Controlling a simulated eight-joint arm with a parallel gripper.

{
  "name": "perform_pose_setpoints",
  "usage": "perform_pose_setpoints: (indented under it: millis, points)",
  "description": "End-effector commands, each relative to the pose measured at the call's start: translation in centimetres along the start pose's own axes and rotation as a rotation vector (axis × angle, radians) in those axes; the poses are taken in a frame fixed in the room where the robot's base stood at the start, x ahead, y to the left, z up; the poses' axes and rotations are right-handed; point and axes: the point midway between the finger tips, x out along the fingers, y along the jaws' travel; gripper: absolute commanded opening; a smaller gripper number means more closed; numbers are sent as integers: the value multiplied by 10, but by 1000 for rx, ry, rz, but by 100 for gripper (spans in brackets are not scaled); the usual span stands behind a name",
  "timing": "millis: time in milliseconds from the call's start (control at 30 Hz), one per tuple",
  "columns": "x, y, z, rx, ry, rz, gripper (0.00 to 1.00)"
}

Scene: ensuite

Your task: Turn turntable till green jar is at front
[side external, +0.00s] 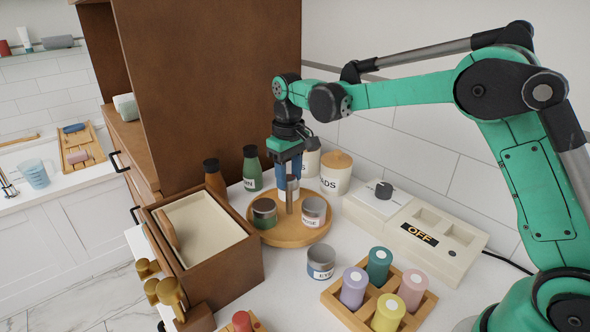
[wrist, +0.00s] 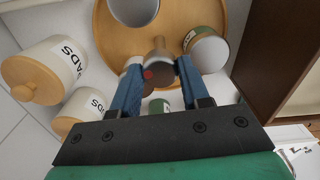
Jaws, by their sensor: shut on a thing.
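The round wooden turntable (side external: 290,241) stands on the white counter, with an upright post (side external: 289,203) at its middle. The green jar (side external: 264,213), with a grey top, sits on its left side in the side view; it also shows right of the post in the wrist view (wrist: 206,48). A pale labelled jar (side external: 313,211) sits on the right side of the turntable. My gripper (side external: 289,190) points down over the turntable's middle, with its blue fingers shut on the post. In the wrist view the fingers (wrist: 158,82) hide part of what lies behind them.
A loose grey labelled jar (side external: 321,262) stands just in front of the turntable. A brown box (side external: 215,270) is close on the left. Bottles (side external: 252,170) and canisters (side external: 336,172) stand behind. A switch panel (side external: 420,235) and a wooden tray of coloured cylinders (side external: 345,312) are on the right.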

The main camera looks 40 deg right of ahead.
Motion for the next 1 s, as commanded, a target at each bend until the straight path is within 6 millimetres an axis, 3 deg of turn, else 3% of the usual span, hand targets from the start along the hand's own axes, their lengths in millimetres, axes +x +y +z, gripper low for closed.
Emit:
perform_pose_setpoints:
  millis: [200,467,500,600,867,1000]
  points:
    - [-1,0,0,-145,0,0,0]
    - [-1,0,0,-148,0,0,0]
    - [-1,0,0,-148,1,0,49]
    - [0,0,0,-148,0,0,72]
    - [0,0,0,-147,0,0,72]
    - [-10,0,0,-147,0,0,72]
